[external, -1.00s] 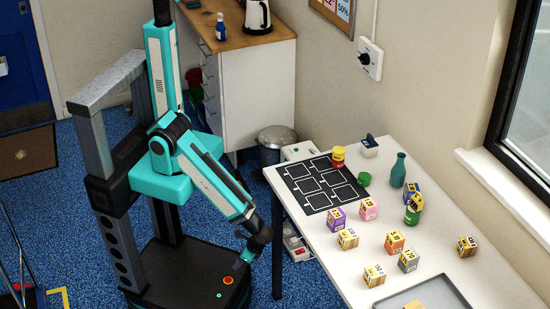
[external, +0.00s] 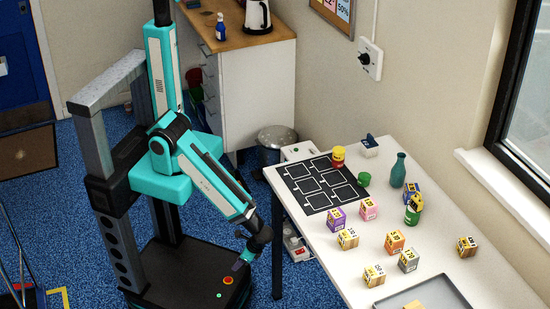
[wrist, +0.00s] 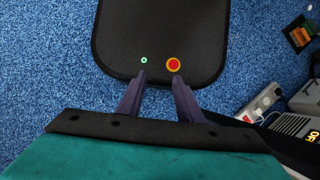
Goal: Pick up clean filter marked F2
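Several small carton blocks with yellow labels stand on the white table: purple (external: 336,219), pink (external: 368,209), orange (external: 395,242), grey (external: 408,260), tan (external: 467,246), blue (external: 412,190) and two pale ones (external: 347,239) (external: 374,275). The label print is too small for me to tell which is marked F2. My gripper (external: 246,256) hangs low beside the table's left edge, over my own base, away from all cartons. In the wrist view my gripper (wrist: 158,76) has its fingers apart with nothing between them.
A black mat with outlined squares (external: 322,184) lies at the table's far left end. A yellow-red tin (external: 338,157), green cup (external: 364,179), teal bottle (external: 398,170) and green-yellow item (external: 413,211) stand on the table. A grey tray (external: 450,288) lies near the front. A bin (external: 277,140) stands behind.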

